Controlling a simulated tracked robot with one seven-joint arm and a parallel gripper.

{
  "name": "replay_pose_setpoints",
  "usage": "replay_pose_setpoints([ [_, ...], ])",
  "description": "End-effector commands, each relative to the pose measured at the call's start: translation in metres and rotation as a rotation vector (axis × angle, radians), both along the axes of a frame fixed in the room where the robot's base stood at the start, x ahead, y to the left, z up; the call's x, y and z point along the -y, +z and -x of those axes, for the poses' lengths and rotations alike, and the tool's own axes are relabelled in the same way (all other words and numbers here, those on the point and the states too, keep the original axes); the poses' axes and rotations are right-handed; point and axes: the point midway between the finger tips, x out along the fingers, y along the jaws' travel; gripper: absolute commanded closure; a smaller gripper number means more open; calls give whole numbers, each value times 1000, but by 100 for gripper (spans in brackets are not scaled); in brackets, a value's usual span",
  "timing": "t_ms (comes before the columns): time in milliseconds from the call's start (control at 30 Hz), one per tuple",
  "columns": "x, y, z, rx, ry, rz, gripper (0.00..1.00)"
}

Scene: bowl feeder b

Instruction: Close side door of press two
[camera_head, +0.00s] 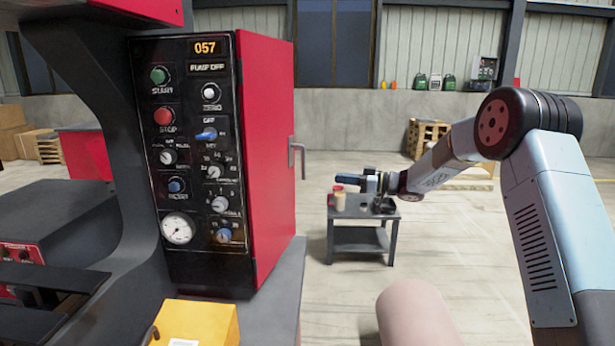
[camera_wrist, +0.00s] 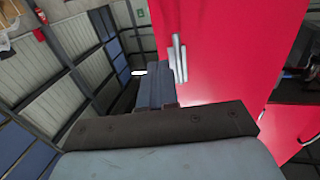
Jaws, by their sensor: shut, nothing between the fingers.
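The red side door (camera_head: 268,150) is on the right side of the press's control box. Its grey bar handle (camera_head: 299,160) stands out near the right edge. In the wrist view the red door (camera_wrist: 225,50) fills the upper right, with its handle (camera_wrist: 178,58) near its left edge. I cannot tell how far the door stands from its frame. My gripper (camera_head: 332,183) is to the right of the door and lower than the handle, seemingly apart from both. Its fingers (camera_wrist: 153,85) are shut and empty in the wrist view, pointing up beside the handle.
The control panel (camera_head: 195,150) carries knobs, buttons and a gauge. A yellow box (camera_head: 196,322) is below it. A small grey table (camera_head: 362,240) with small items stands behind my gripper. A wooden crate (camera_head: 425,135) is by the back wall.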

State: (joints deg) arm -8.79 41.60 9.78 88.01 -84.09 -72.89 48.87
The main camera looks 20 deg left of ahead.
Motion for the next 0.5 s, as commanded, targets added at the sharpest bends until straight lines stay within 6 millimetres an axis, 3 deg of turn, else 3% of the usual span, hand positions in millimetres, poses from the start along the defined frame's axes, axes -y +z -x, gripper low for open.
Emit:
replay_pose_setpoints([
  [267,-27,-1,1,-2,11,-3,100],
  [500,-69,-2,1,-1,10,-3,100],
])
